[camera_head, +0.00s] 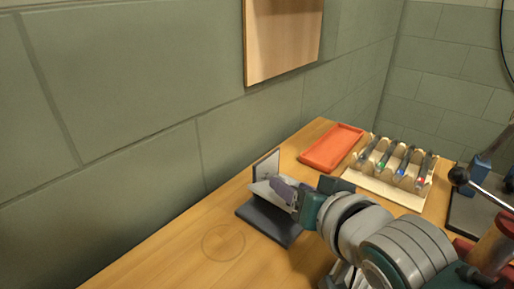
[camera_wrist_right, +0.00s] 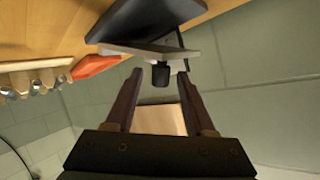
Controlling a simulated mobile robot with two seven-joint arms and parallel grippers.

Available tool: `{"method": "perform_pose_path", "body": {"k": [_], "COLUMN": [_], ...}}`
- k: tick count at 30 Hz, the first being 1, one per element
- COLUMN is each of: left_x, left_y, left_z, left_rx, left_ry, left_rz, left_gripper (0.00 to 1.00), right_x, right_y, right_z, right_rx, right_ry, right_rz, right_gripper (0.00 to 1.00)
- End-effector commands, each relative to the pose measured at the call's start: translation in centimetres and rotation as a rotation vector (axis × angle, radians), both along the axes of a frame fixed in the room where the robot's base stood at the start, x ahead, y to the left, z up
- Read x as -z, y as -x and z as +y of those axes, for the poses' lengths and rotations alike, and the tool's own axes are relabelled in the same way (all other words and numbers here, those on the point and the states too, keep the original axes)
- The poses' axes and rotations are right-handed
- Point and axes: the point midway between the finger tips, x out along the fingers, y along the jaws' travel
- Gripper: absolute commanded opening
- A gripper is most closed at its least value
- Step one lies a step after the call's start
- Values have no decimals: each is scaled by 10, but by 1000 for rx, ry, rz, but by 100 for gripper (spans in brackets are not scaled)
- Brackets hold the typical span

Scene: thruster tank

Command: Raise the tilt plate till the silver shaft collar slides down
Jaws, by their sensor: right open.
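The tilt plate (camera_head: 262,189) is a pale plate on a dark base (camera_head: 262,224), with an upright panel (camera_head: 267,165) behind it. In the wrist view the pale plate (camera_wrist_right: 125,48) has a small dark tab (camera_wrist_right: 160,78) at its near edge. My right gripper (camera_head: 284,192) is at the plate and covers part of it. In the wrist view its two fingers (camera_wrist_right: 160,73) are apart, one on each side of the tab, with gaps showing. I cannot make out the silver shaft collar in either view. My left gripper is not in view.
An orange tray (camera_head: 332,147) and a wooden rack (camera_head: 388,190) of several dark tools with coloured marks stand behind my right arm. A lever with a black ball (camera_head: 459,176) is at the right. The table left of the base is clear, beside the wall.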

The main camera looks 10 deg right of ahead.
Motion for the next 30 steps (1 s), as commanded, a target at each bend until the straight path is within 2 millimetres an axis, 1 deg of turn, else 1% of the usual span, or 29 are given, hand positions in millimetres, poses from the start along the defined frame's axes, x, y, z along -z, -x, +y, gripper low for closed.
{"method": "perform_pose_path", "body": {"k": [4,7,15,18,21,25,30], "left_x": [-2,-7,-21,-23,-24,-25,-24], "left_y": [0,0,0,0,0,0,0], "left_z": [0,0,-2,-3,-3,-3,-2], "left_rx": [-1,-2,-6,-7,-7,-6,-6], "left_ry": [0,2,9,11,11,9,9], "left_rz": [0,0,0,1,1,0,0], "left_gripper": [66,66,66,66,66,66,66], "right_x": [-2,-7,-29,-36,-40,-42,-42], "right_y": [3,14,61,75,84,90,90], "right_z": [0,-1,-7,-8,-9,-10,-10], "right_rx": [0,0,1,0,0,0,0], "right_ry": [0,-1,-1,0,0,0,0], "right_rz": [0,1,2,1,1,0,0], "right_gripper": [54,54,54,54,54,54,54]}}
